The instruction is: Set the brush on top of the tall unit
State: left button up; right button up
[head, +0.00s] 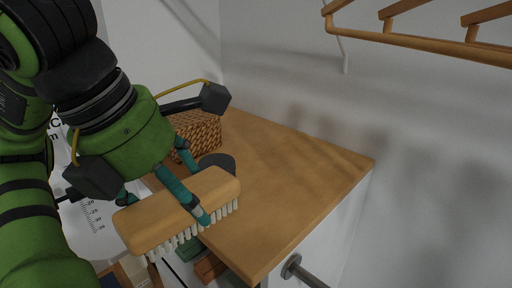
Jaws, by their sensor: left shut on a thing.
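The brush (150,222) has a pale wooden back and a row of white bristles pointing down. My left gripper (168,203) is shut on it, with teal fingers around the wooden back. The brush is at the near left edge of the tall unit's wooden top (285,165), tilted up to the right. I cannot tell whether its right end touches the top. Part of the wooden back is hidden by a finger. My right gripper is not in view.
A woven basket (202,135) and a dark round object (217,162) stand on the left part of the top, close behind the brush. The middle and right of the top are clear. A wooden peg rail (420,46) hangs on the wall above. A metal handle (300,270) juts out below the right edge.

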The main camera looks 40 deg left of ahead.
aim_at(217, 170)
pick_arm(q)
jog(key=w, duration=0.2)
jog(key=w+b, duration=0.1)
jog(key=w, duration=0.1)
jog(key=w+b, duration=0.1)
jog(key=w, duration=0.1)
jog(key=shift+w+d, duration=0.2)
jog(key=shift+d, duration=0.15)
jog(key=w, duration=0.4)
jog(key=w+f, duration=0.1)
jog(key=w, duration=0.3)
jog(key=w+d+f, duration=0.1)
jog(key=w, duration=0.3)
jog(key=shift+w+f, duration=0.15)
jog(key=shift+f, duration=0.05)
jog(key=shift+a+f, duration=0.15)
jog(key=shift+f, duration=0.4)
notch_tip(217, 170, down, 3)
jog(key=shift+r+p, duration=0.2)
jog(key=shift+p, duration=0.7)
jog(key=shift+w+f, duration=0.1)
jog(key=shift+f, duration=0.2)
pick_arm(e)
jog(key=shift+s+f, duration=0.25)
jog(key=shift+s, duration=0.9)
pick_arm(q)
jog(key=shift+f, duration=0.1)
